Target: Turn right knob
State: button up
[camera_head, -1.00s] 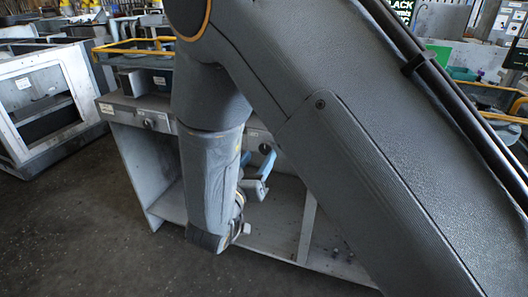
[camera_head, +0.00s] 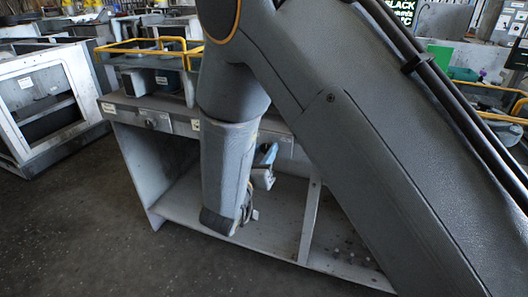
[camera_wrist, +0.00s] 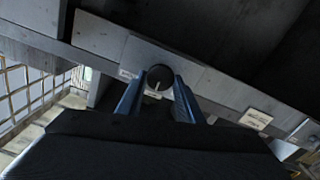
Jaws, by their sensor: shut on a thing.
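The round dark knob (camera_wrist: 160,77) shows in the wrist view, on the grey front panel (camera_wrist: 200,80). A pale mark line runs up its face. My gripper (camera_wrist: 160,85) has its two blue fingers on either side of the knob and is shut on it. In the head view my gripper (camera_head: 265,168) is mostly hidden behind my arm; only a bit of blue finger shows at the panel. The knob is not clearly visible there. Another knob (camera_head: 150,123) sits at the left end of the same panel.
The grey bench (camera_head: 170,205) has an open lower shelf below the panel. Yellow rails (camera_head: 150,45) stand behind it. A white-framed cabinet (camera_head: 45,95) stands to the left. Bare dark floor (camera_head: 80,240) lies in front. Small labels (camera_wrist: 256,119) mark the panel.

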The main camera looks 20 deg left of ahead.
jog(key=shift+m, duration=0.3)
jog(key=m, duration=0.5)
jog(key=m+b, duration=0.2)
jog(key=m, duration=0.4)
jog(key=shift+d+f, duration=0.1)
jog(key=shift+d, duration=0.05)
dwell(0.4)
jog(key=o, duration=1.1)
jog(key=shift+c, duration=0.2)
